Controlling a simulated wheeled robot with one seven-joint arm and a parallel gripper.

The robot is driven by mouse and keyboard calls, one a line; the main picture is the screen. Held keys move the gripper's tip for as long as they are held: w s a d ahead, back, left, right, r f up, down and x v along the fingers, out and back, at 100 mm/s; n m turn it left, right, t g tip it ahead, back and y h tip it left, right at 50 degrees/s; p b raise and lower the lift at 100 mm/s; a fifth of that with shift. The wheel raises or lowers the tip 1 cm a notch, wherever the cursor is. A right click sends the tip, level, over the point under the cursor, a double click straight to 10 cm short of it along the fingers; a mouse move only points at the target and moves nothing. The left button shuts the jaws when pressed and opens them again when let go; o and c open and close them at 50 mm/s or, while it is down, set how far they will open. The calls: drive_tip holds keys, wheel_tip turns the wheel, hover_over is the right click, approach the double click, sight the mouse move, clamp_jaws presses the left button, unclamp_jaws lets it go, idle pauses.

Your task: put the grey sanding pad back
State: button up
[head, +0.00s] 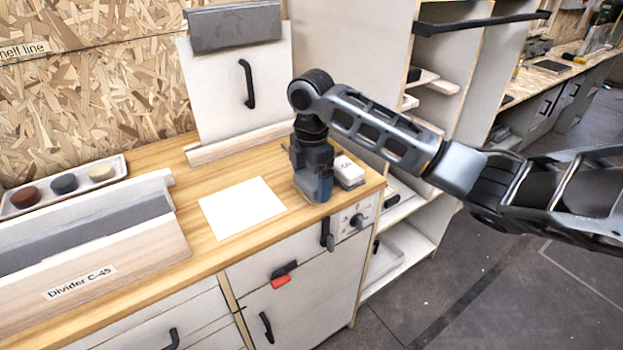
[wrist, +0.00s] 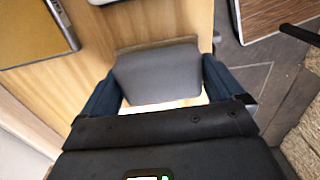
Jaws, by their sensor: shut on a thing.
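The grey sanding pad (wrist: 158,76) is between the two dark blue fingers of my gripper (wrist: 160,95) in the wrist view. Its grey face is toward the camera, and a brownish edge shows along its far side. My gripper is shut on it. In the head view my gripper (head: 314,185) points down over the right end of the wooden worktop, beside a small white box. The fingers largely hide the pad there. I cannot tell whether the pad touches the worktop.
The white box (head: 349,171) stands close right of my gripper. A white sheet (head: 242,207) lies to its left. A long divider (head: 95,245) and a tray (head: 22,208) of round pieces are at left. A white panel (head: 215,105) with a black handle stands behind.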

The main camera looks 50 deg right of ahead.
sight(311, 177)
drive_tip(key=shift+f, duration=0.35)
drive_tip(key=shift+f, duration=0.1)
drive_tip(key=o, duration=0.6)
drive_tip(key=shift+o, duration=0.2)
wheel_tip(311, 177, up, 12)
